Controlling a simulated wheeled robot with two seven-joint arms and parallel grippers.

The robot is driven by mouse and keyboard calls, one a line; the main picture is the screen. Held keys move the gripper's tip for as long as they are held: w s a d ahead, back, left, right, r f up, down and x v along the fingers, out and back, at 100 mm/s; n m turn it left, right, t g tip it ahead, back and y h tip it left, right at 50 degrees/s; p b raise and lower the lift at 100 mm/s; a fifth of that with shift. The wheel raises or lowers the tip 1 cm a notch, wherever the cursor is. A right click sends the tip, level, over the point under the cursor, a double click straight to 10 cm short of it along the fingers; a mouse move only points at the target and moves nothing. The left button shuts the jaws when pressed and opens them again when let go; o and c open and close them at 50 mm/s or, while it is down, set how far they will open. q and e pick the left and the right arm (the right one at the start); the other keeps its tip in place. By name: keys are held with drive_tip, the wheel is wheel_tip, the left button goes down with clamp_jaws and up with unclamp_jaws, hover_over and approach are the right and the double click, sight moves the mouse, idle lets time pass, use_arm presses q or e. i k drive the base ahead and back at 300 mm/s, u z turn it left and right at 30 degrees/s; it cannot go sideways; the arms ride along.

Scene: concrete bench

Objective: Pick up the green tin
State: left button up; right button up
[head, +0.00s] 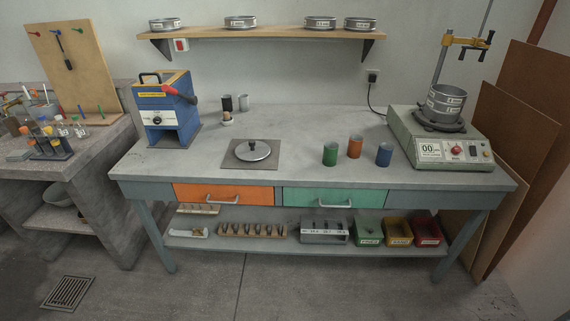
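The green tin (330,154) stands upright on the concrete bench top (300,120), right of the middle and close to the front edge. It is a small open-topped cylinder. An orange tin (355,147) stands just right of it and slightly farther back. A blue tin (384,155) stands farther right. The three tins are apart from each other, with nothing in front of the green one. Neither of my grippers shows in the head view.
A metal lid with a knob (252,150) lies on a grey plate left of the tins. A blue machine (166,110) stands at the left, and a sieve shaker (440,135) at the right. Drawers with handles (333,199) sit below the front edge. Bench behind the tins is clear.

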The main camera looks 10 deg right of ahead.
sight(330, 154)
drive_tip(key=z, duration=0.55)
drive_tip(key=k, duration=0.1)
drive_tip(key=u, duration=1.35)
drive_tip(key=i, duration=0.75)
drive_tip(key=z, duration=0.4)
